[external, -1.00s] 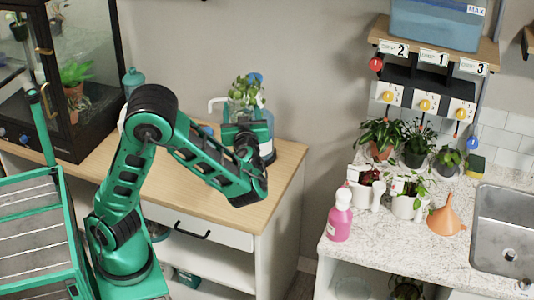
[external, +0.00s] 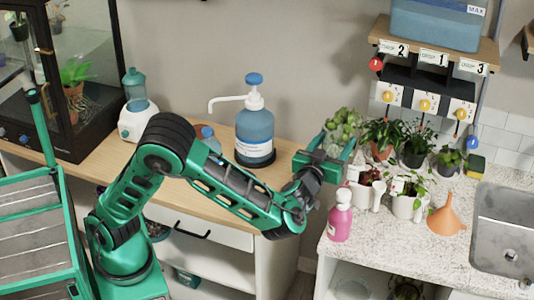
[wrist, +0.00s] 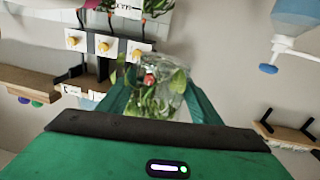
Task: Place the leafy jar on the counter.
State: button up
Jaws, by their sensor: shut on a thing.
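The leafy jar (wrist: 157,92) is a clear glass jar with green leafy stems and a small red spot inside. My gripper (wrist: 157,102) is shut on it, one green finger on each side. In the external view its leaves (external: 343,124) show above my gripper (external: 332,156), and the glass is mostly hidden. It is held in the air near the left back edge of the speckled counter (external: 410,258), left of the potted plants. Whether it overlaps the counter's edge from above, I cannot tell.
On the counter stand several potted plants (external: 413,148), white pots (external: 404,206), a pink bottle (external: 340,218), an orange funnel (external: 446,217) and a sink (external: 507,236). The counter's front strip is clear. A blue pump bottle (external: 254,130) stands on the wooden cabinet top (external: 287,173).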

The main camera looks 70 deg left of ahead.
jog(key=w+d+m+t+h, duration=0.2)
jog(key=w+d+h, duration=0.1)
jog(key=d, duration=0.8)
jog(key=w+d+m+t+h, duration=0.1)
jog(key=w+d+m+h, duration=0.2)
jog(key=d, duration=0.7)
jog(key=f, duration=2)
jog(key=shift+s, duration=0.3)
jog(key=o, duration=1.2)
jog(key=v, duration=1.2)
jog(key=shift+a, duration=0.15)
